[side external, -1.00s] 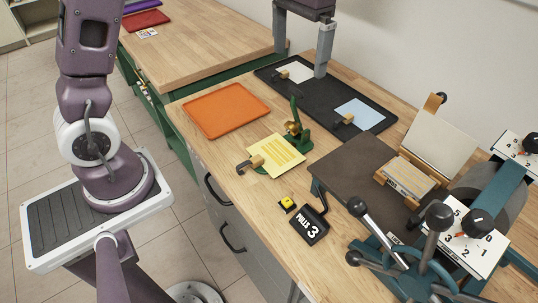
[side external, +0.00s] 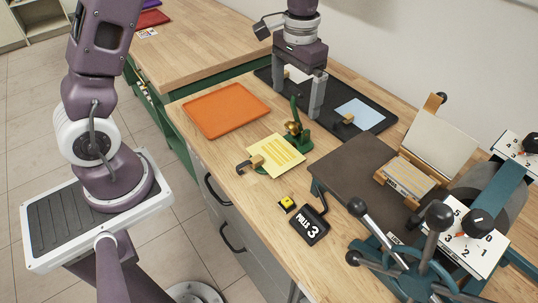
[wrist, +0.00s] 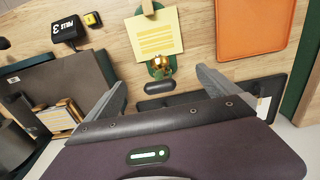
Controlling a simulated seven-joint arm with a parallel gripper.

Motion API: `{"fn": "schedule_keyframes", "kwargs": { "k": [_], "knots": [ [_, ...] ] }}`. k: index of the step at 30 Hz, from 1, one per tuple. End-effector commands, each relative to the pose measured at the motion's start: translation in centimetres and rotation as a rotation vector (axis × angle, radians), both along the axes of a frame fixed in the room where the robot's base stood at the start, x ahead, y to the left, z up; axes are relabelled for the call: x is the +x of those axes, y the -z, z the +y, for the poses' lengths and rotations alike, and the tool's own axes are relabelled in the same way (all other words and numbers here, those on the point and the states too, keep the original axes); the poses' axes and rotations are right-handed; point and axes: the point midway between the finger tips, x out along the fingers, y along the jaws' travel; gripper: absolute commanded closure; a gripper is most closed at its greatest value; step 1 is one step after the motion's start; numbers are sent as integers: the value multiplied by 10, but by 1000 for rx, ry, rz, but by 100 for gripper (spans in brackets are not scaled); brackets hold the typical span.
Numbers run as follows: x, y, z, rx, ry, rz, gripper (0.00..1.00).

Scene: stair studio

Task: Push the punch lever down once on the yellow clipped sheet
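The yellow sheet (side external: 277,153) lies on the wooden bench with a wooden clip (side external: 256,162) on its left edge. It also shows in the wrist view (wrist: 155,36). The green punch (side external: 300,134) with a brass head stands at the sheet's back right edge, its green lever (side external: 294,108) raised. In the wrist view the lever's dark grip (wrist: 160,87) lies between my fingers, seen from above. My gripper (side external: 306,112) is open, fingers wide apart and empty. It hangs behind and above the punch, over the black tray's near edge, apart from the lever.
An orange tray (side external: 226,111) lies left of the punch. A black tray (side external: 383,128) holds a white and a blue sheet. A "PULLS 3" counter (side external: 311,229) and a yellow button (side external: 287,204) sit in front. A dark board and a blue press stand right.

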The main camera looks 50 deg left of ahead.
Motion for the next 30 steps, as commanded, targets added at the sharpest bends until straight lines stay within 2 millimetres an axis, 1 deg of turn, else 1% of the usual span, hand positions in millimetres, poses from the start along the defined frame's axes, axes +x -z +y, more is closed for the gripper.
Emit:
{"fn": "schedule_keyframes", "kwargs": {
  "k": [1, 2, 3, 5, 6, 8, 9, 12, 16, 21, 30],
  "knots": [
    [0, 0, 0, 0, 0, 0, 8],
    [0, 0, 0, 0, 0, 0, 14],
    [0, 0, 0, 0, 0, 0, 22],
    [0, 0, 0, 0, 0, -1, 33],
    [0, 0, 0, 0, 0, -1, 41],
    [0, 0, 0, 0, 0, -1, 53],
    [0, 0, 0, 0, 0, -1, 61],
    [0, 0, 0, 0, 0, -1, 80],
    [-1, 0, 0, 0, 0, -1, 80],
    [-14, 4, 0, 1, 0, 1, 79],
    [-24, 8, 0, 1, 0, 2, 79]
  ]
}}
